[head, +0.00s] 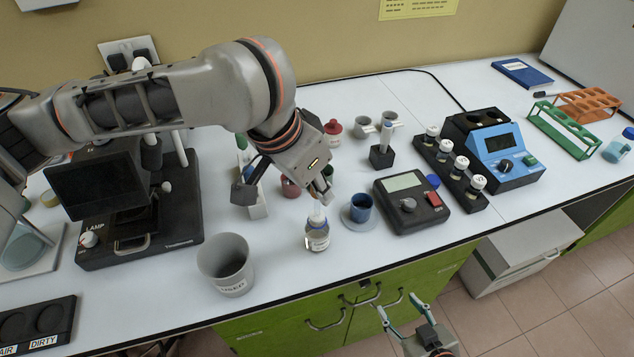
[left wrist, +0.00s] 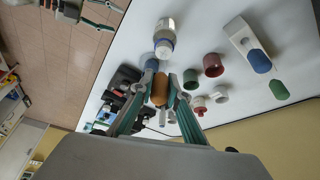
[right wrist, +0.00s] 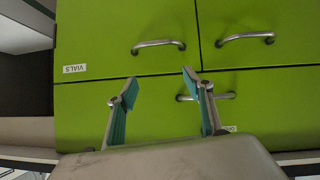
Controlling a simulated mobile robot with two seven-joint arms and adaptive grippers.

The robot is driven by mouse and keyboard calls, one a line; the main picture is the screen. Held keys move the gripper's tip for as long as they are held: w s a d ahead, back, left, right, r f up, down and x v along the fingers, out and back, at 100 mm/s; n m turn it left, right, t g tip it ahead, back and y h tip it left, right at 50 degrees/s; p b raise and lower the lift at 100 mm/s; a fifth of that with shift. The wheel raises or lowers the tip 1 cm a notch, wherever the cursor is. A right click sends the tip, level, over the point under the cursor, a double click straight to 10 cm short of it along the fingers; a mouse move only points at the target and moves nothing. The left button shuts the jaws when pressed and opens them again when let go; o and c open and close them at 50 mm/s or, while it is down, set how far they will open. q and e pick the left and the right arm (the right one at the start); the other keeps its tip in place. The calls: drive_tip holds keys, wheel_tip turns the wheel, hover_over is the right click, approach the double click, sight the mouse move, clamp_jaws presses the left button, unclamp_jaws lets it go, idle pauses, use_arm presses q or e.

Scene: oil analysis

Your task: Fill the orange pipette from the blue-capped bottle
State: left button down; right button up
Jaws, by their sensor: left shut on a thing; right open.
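My left gripper (head: 320,190) is shut on the orange pipette (left wrist: 160,88), whose bulb shows between the fingers in the left wrist view. How deep the tip sits is too small to tell.
A grey beaker (head: 225,266) stands left of the bottle. A blue cup (head: 361,207) on a saucer is close on its right, then a black scale (head: 411,201). Green cabinet doors (right wrist: 150,25) face my right gripper. Red and green containers stand behind the left gripper.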

sight(314, 196)
use_arm(q)
drive_tip(key=shift+f, duration=1.25)
drive_tip(key=shift+f+b, duration=0.3)
drive_tip(key=shift+f, duration=0.05)
drive_tip(key=shift+f, duration=0.4)
drive_tip(key=c, duration=2.6)
unclamp_jaws()
clamp_jaws()
drive_tip(key=shift+o, duration=0.6)
unclamp_jaws()
